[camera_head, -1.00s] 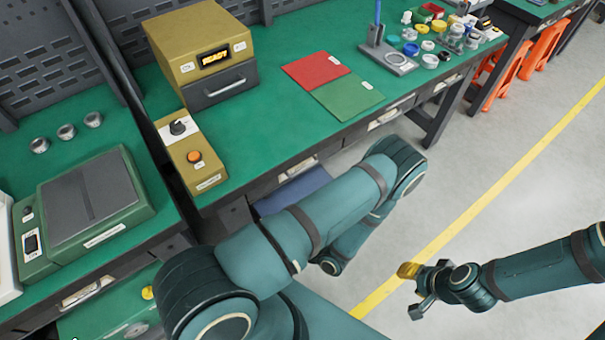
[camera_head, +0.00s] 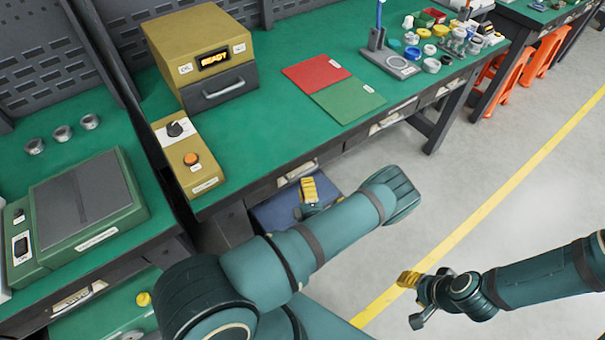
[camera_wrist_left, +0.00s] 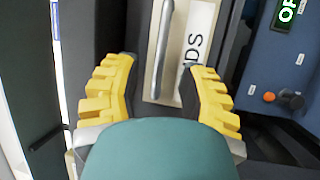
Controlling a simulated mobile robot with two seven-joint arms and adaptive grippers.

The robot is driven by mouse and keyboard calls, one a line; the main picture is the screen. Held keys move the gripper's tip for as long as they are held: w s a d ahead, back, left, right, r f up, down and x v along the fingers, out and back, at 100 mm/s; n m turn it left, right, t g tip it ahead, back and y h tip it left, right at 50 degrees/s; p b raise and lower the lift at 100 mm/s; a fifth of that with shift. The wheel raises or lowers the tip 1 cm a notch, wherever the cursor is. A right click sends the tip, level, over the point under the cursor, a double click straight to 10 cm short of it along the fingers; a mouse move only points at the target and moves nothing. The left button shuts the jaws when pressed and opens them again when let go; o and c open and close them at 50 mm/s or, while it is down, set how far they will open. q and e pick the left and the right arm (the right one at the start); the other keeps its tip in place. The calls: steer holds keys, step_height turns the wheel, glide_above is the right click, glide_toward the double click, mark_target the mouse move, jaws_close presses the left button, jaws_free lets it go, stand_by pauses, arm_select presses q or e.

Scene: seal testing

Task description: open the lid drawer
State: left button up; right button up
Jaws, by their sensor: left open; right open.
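The lid drawer is a dark drawer front under the green bench, with a pale label plate and a silver bar handle (camera_wrist_left: 163,50). The visible label letters read "DS" in the left wrist view; the drawer handle also shows small in the head view (camera_head: 298,171). My left gripper (camera_wrist_left: 158,78) is open, its yellow-padded fingers on either side of the handle's lower end, apart from it. In the head view my left gripper (camera_head: 308,190) is just below the drawer front, partly hidden by my arm. My right gripper (camera_head: 412,300) is open and empty over the floor.
A blue box (camera_wrist_left: 280,70) with an orange button is beside the drawer in the left wrist view. The bench (camera_head: 250,140) carries a yellow tester (camera_head: 200,50), a control box (camera_head: 190,160) and red and green mats. Another drawer (camera_head: 390,122) lies farther right. Floor is clear at right.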

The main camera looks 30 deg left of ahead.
mark_target(302, 173)
arm_select(q)
steer(key=shift+x, duration=2.25)
jaws_close()
